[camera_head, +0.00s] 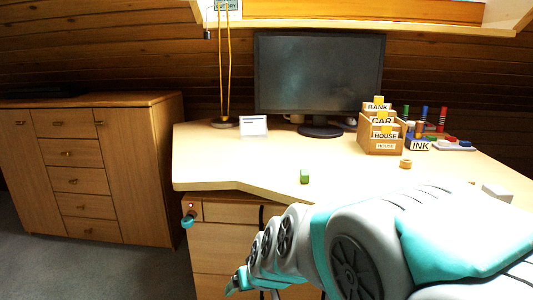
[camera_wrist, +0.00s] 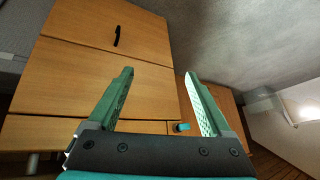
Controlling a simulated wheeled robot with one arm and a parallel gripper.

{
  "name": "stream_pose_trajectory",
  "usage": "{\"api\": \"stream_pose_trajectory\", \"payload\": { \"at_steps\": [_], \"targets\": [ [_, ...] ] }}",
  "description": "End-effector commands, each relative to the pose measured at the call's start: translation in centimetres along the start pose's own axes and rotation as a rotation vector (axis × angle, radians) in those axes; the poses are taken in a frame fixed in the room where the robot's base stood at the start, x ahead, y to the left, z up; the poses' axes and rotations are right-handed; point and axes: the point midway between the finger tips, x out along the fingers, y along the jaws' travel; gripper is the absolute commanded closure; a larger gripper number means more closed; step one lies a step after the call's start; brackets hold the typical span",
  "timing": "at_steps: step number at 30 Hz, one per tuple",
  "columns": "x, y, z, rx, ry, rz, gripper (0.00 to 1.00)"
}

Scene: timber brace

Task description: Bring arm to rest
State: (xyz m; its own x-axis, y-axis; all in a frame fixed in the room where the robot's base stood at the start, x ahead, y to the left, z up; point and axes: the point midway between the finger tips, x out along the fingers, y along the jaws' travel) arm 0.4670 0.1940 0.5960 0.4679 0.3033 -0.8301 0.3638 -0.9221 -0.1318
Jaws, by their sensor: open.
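My arm (camera_head: 370,250) reaches in from the lower right of the head view and stretches left and down in front of the desk. My gripper (camera_wrist: 160,75) shows in the wrist view with its two green fingers apart and nothing between them. Its fingers point toward the desk's drawer fronts (camera_wrist: 95,80). In the head view the gripper end (camera_head: 235,284) is low at the bottom edge, beside the drawers (camera_head: 225,245), and its fingertips are hard to make out there. I cannot tell how far it is from the drawers.
The desk (camera_head: 250,165) carries a monitor (camera_head: 318,75), a labelled box (camera_head: 382,135), a small green object (camera_head: 304,176) and a tape-like ring (camera_head: 405,163). A teal item (camera_head: 188,219) is at the upper drawer's lock. A wooden cabinet (camera_head: 120,165) stands left, with grey floor between.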

Motion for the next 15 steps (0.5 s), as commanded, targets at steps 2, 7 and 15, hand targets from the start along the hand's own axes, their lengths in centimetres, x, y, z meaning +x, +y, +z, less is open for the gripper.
{"api": "stream_pose_trajectory", "payload": {
  "at_steps": [2,7,15],
  "targets": [
    [-2.9,2.0,4.2,0.049,-0.111,0.01,0.16],
    [-8.7,5.2,13.8,0.157,-0.359,0.064,0.16],
    [-16.2,7.8,24.9,0.313,-0.642,0.18,0.16]
  ]
}}
